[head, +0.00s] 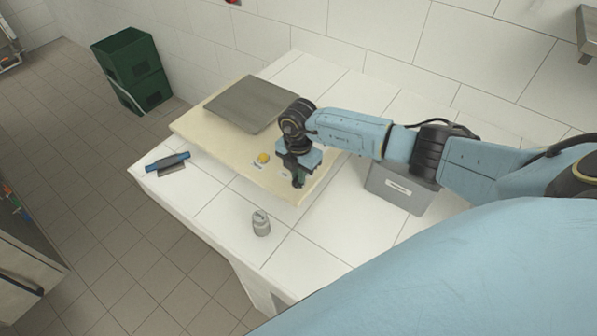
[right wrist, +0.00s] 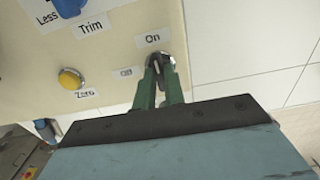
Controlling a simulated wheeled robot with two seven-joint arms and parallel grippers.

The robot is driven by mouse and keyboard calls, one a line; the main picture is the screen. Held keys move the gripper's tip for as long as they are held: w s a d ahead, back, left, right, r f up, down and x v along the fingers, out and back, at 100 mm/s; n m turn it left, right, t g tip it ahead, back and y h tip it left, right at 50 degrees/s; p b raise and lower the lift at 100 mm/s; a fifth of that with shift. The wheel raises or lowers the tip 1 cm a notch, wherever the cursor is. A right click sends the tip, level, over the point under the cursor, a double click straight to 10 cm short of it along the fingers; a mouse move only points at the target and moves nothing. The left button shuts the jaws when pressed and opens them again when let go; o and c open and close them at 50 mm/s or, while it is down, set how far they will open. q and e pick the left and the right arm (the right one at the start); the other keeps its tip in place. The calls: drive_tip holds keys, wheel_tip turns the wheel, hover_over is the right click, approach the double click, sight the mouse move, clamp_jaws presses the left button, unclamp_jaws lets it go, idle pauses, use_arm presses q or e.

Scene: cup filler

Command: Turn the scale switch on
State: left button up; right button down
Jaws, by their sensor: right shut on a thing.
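The scale (head: 237,161) is a cream box with a grey weighing plate (head: 251,103) on top, on the white tiled table. Its yellow Zero button (head: 262,158) also shows in the right wrist view (right wrist: 69,79). My right gripper (head: 298,181) is at the scale's near right corner. In the right wrist view its green fingers are shut on the small metal scale switch (right wrist: 162,62), beside the "On" label (right wrist: 153,38). The "Off" label (right wrist: 126,72) is to their left. The fingers partly hide the switch, so its exact position is unclear. My left gripper is out of view.
A grey weight (head: 261,223) stands in front of the scale. A blue-handled tool (head: 168,162) lies at the table's left edge. A grey labelled box (head: 400,190) stands right of the scale, below my arm. Green crates (head: 133,68) stand on the floor behind left.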

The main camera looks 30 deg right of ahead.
drive_tip(key=c, duration=1.5)
unclamp_jaws()
drive_tip(key=shift+r, duration=0.15)
wheel_tip(320, 180, up, 13)
drive_tip(key=shift+r+b, duration=0.1)
drive_tip(key=shift+b, duration=0.5)
